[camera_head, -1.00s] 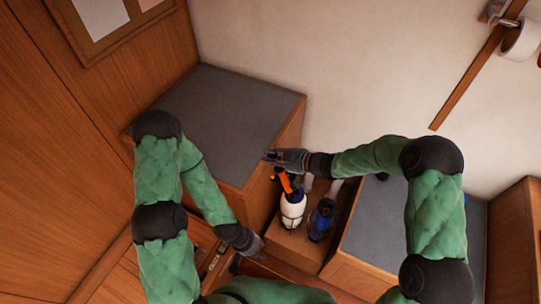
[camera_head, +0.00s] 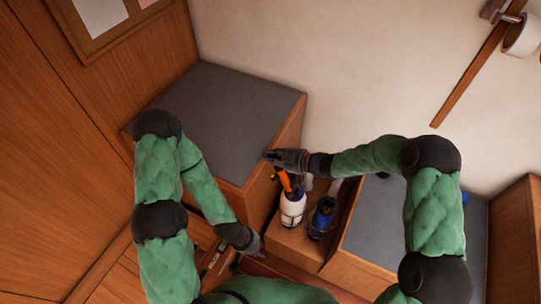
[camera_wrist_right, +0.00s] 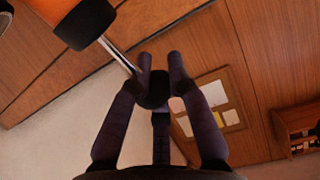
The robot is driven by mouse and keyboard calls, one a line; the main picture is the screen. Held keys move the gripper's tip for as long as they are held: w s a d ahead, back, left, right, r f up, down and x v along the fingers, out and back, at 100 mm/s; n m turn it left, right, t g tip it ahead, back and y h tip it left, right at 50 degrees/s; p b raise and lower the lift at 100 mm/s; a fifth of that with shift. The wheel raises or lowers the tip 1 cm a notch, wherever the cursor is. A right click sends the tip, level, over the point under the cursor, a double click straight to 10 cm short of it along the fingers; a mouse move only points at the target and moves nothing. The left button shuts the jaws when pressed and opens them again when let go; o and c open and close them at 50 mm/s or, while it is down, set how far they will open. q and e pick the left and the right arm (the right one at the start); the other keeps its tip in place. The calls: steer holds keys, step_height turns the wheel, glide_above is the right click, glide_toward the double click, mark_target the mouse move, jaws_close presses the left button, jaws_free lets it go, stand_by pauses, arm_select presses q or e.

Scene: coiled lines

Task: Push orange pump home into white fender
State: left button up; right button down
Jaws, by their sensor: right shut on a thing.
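The orange pump (camera_head: 284,180) shows in the head view just above the white fender (camera_head: 292,212), its lower end at the fender's top. I cannot tell how deep it sits. My right gripper (camera_head: 271,157) is over the pump. In the right wrist view its fingers (camera_wrist_right: 160,60) are closed around a black knob (camera_wrist_right: 153,92). A metal rod (camera_wrist_right: 119,55) runs from the knob to a black collar on the orange pump body (camera_wrist_right: 50,8). My left gripper (camera_head: 257,246) is low in the head view, apart from the fender; its jaws are too small to read.
A dark blue fender (camera_head: 322,217) stands right beside the white one on the wooden floor between two benches. The grey-topped bench (camera_head: 225,110) is at the left, another grey top (camera_head: 373,225) at the right. The wall rises behind.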

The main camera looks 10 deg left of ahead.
steer(key=shift+f+b, duration=0.35)
steer(key=shift+f, duration=0.35)
steer(key=shift+r+p, duration=0.15)
steer(key=shift+p, duration=0.15)
stand_by(0.9)
steer(key=shift+a+t+y+b, duration=0.15)
steer(key=shift+t+y+b, duration=0.55)
steer(key=shift+y+b, duration=2.35)
stand_by(2.1)
steer(key=shift+s+f+h+b, duration=0.1)
steer(key=shift+f+h+b, duration=0.25)
steer(key=shift+h+b, duration=0.7)
